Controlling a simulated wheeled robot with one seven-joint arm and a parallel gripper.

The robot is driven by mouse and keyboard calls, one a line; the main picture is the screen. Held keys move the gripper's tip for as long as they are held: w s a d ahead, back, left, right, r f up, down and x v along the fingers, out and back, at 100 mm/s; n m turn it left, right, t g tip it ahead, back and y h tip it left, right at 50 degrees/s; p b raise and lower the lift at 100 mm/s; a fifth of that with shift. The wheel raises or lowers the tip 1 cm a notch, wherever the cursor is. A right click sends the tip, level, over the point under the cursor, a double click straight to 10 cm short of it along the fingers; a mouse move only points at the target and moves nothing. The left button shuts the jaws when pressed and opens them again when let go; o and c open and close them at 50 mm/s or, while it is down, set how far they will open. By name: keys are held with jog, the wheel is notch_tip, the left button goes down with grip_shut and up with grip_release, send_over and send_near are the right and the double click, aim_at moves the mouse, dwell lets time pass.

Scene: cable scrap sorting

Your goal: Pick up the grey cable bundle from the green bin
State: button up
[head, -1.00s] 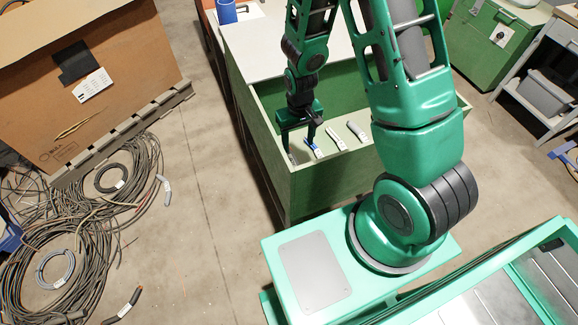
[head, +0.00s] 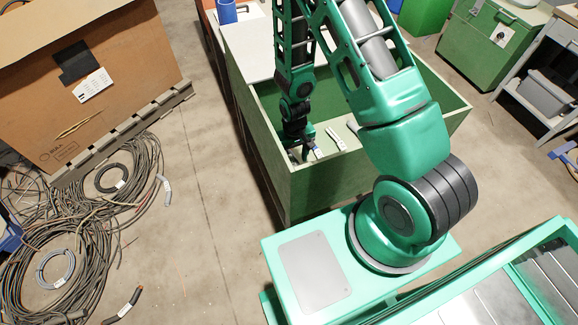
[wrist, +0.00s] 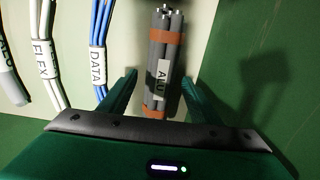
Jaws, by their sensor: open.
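The grey cable bundle (wrist: 165,60) has orange bands and a white label that reads ALU. It lies on the pale floor of the green bin (wrist: 262,80), which also shows in the head view (head: 335,190). My gripper (wrist: 158,92) is open, with one finger on each side of the bundle's near part. I cannot tell whether the fingers touch it. In the head view my gripper (head: 304,150) is low inside the bin, near its front wall, and it hides most of this bundle.
Left of the grey bundle lie a blue bundle (wrist: 99,45) labelled DATA, a white bundle (wrist: 45,50) labelled FLEX and another grey piece (wrist: 10,75). The bin wall is close on the right in the wrist view. Cable coils (head: 90,215) lie on the floor at left.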

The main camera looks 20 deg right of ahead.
aim_at(293, 162)
jog(key=shift+a+f, duration=0.1)
jog(key=shift+f, duration=1.65)
jog(key=shift+w, duration=0.1)
grip_shut()
